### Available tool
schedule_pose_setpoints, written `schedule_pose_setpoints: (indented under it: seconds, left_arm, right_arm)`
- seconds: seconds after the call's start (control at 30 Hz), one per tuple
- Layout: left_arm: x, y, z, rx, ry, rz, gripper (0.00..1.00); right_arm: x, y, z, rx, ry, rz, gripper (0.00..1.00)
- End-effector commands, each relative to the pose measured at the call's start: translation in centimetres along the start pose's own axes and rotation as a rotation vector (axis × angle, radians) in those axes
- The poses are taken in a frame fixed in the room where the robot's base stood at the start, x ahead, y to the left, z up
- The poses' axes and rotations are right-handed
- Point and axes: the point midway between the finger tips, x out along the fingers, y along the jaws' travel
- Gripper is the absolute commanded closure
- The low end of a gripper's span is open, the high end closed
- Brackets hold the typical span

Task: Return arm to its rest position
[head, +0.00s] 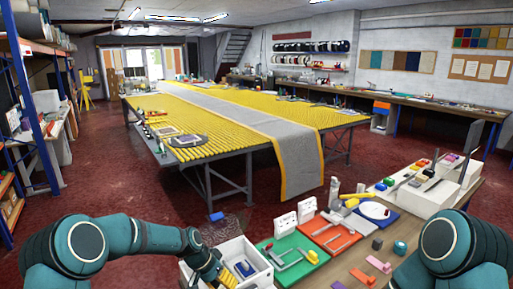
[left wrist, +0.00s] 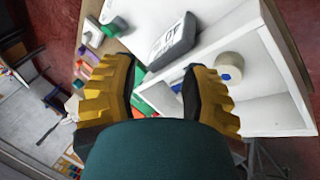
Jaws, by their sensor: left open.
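My left arm comes in from the lower left in the head view. Its yellow-fingered left gripper (head: 212,268) is over the left side of a white open box (head: 233,246) on the near bench. In the left wrist view the two ridged yellow fingers of the left gripper (left wrist: 155,75) are spread apart, with nothing held between them. Beyond them are a grey labelled block (left wrist: 172,38) and a white roll with a blue core (left wrist: 229,66) in the white box. My right arm shows at the lower right, its gripper out of frame.
The near bench carries a green mat (head: 292,272), a red-orange mat (head: 322,236) with tools, a blue mat (head: 383,222) with a white disc, and white bins (head: 438,190) at the right. A long yellow slatted table (head: 190,152) with a grey runner (head: 298,160) stands behind. Red floor lies left.

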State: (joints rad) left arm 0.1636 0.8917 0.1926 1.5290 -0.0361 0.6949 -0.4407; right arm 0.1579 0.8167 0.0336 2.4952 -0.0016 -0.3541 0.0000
Motion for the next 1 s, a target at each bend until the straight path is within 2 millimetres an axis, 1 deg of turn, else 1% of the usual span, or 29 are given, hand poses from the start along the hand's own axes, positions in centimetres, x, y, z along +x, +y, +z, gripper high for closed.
schedule_pose_setpoints:
  seconds: [0.03, 0.07, 0.1, 0.17, 0.2, 0.27, 0.3, 0.33, 0.4, 0.5, 0.77, 1.0]
  left_arm:
    - [1.7, 0.5, 2.1, -0.04, -0.002, -0.008, 0.54]
    - [2.5, 0.6, 3.2, -0.069, 0.003, -0.015, 0.54]
    - [3.6, 0.9, 4.8, -0.105, 0.01, -0.025, 0.54]
    - [5.0, 1.4, 7.2, -0.159, 0.022, -0.04, 0.54]
    - [5.8, 1.8, 9.0, -0.197, 0.03, -0.05, 0.54]
    - [6.8, 2.4, 11.6, -0.252, 0.042, -0.064, 0.54]
    - [7.2, 2.7, 13.2, -0.286, 0.05, -0.073, 0.54]
    - [7.5, 3.0, 14.3, -0.309, 0.057, -0.08, 0.54]
    - [7.9, 3.6, 16.7, -0.358, 0.07, -0.093, 0.54]
    - [8.1, 4.4, 19.7, -0.419, 0.086, -0.11, 0.54]
    - [7.5, 6.5, 26.2, -0.544, 0.12, -0.144, 0.54]
    - [11.4, 4.9, 27.1, -0.547, 0.122, -0.149, 0.54]
  right_arm:
    - [0.0, 0.0, 0.0, 0.0, 0.0, 0.0, 0.53]
    - [0.0, 0.0, 0.0, 0.0, 0.0, 0.0, 0.53]
    - [0.0, 0.0, 0.0, 0.0, 0.0, 0.0, 0.53]
    - [0.0, 0.0, 0.0, 0.0, 0.0, 0.0, 0.53]
    - [0.0, 0.0, 0.0, 0.0, 0.0, 0.0, 0.53]
    - [0.0, 0.0, 0.0, 0.0, 0.0, 0.0, 0.53]
    - [0.0, 0.0, 0.0, 0.0, 0.0, 0.0, 0.53]
    - [0.0, 0.0, 0.0, 0.0, 0.0, 0.0, 0.53]
    - [0.0, 0.0, 0.0, 0.0, 0.0, 0.0, 0.53]
    - [0.0, 0.0, 0.0, 0.0, 0.0, 0.0, 0.53]
    - [0.0, 0.0, 0.0, 0.0, 0.0, 0.0, 0.53]
    - [4.0, 1.4, 0.7, -0.001, -0.005, 0.004, 0.53]
